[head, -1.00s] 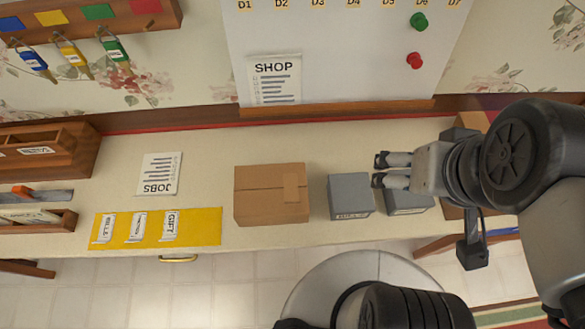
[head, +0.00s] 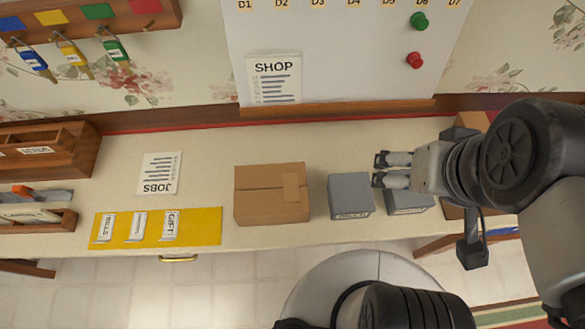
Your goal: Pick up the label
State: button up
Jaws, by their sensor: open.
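Several white labels lie in a row on a yellow mat (head: 199,226) at the front left of the counter. They are a label reading BILLS (head: 106,228), a middle label (head: 137,226) whose print is too small to read, and a label reading GIFT (head: 170,225). The task does not say which label. My gripper (head: 379,170) is open and empty, pointing left above the grey boxes at the right, far from the mat.
A cardboard box (head: 272,194) stands between the mat and a grey box (head: 350,195). A second grey box (head: 408,200) is partly under my gripper. A JOBS sheet (head: 160,173) lies behind the mat. Wooden trays (head: 45,150) stand at the left.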

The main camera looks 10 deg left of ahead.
aim_at(171, 221)
jog(key=u, duration=2.5)
